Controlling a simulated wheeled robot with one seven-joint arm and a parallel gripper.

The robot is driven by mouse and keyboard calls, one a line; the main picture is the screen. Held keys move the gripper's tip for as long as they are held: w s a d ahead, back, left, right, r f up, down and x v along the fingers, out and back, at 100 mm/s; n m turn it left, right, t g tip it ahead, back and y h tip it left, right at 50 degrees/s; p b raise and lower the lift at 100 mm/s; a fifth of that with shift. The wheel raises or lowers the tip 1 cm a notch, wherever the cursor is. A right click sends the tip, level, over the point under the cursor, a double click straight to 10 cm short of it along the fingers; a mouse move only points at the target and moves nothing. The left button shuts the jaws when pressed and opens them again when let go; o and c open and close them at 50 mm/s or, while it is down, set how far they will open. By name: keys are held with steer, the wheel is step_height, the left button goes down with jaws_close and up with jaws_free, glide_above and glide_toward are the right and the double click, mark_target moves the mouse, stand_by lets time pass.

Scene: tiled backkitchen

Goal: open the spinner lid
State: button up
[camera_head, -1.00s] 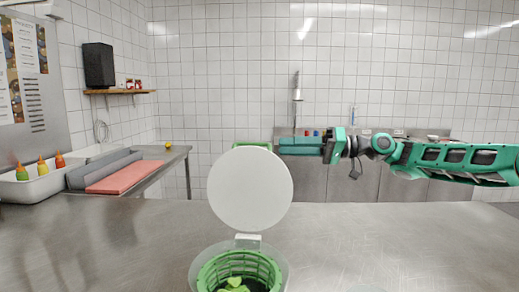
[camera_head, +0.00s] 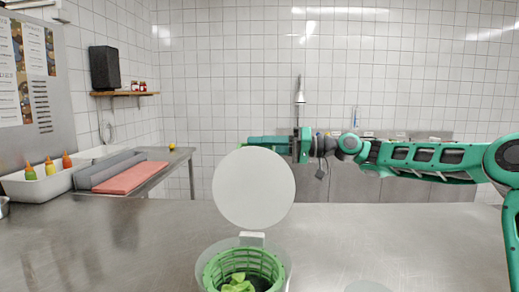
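The spinner is a clear bowl (camera_head: 287,265) with a green slotted basket (camera_head: 210,270) inside, at the bottom middle of the head view. Green leaves (camera_head: 238,284) lie in the basket. Its round white lid (camera_head: 253,188) stands raised, roughly upright on the hinge (camera_head: 252,239) at the far rim, so the basket is uncovered. My gripper (camera_head: 262,141) reaches in from the right, at the lid's top edge and seemingly behind it. The lid hides part of the fingers. I cannot tell whether they touch the lid or how far apart they are.
The steel counter (camera_head: 120,245) is mostly bare around the spinner. At left are a white bin (camera_head: 40,187) with several bottles and a red board (camera_head: 133,178). My arm spans the right side.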

steer(key=shift+a, duration=0.4)
steer(key=shift+c, duration=0.6)
jaws_close()
steer(key=shift+s+a+r+n, duration=0.15)
steer(key=shift+s+n, duration=0.3)
steer(key=shift+s, duration=0.45)
steer(key=shift+s+r+n, duration=0.2)
steer(key=shift+s+n, duration=0.2)
steer(key=shift+s, duration=0.55)
steer(key=shift+s+a+r+n, duration=0.15)
steer(key=shift+s+n, duration=0.3)
steer(key=shift+s, duration=0.45)
steer(key=shift+d, duration=0.1)
steer(key=shift+o, duration=0.6)
jaws_free()
steer(key=shift+w+f, duration=0.1)
steer(key=shift+w, duration=0.05)
steer(key=shift+r, duration=0.2)
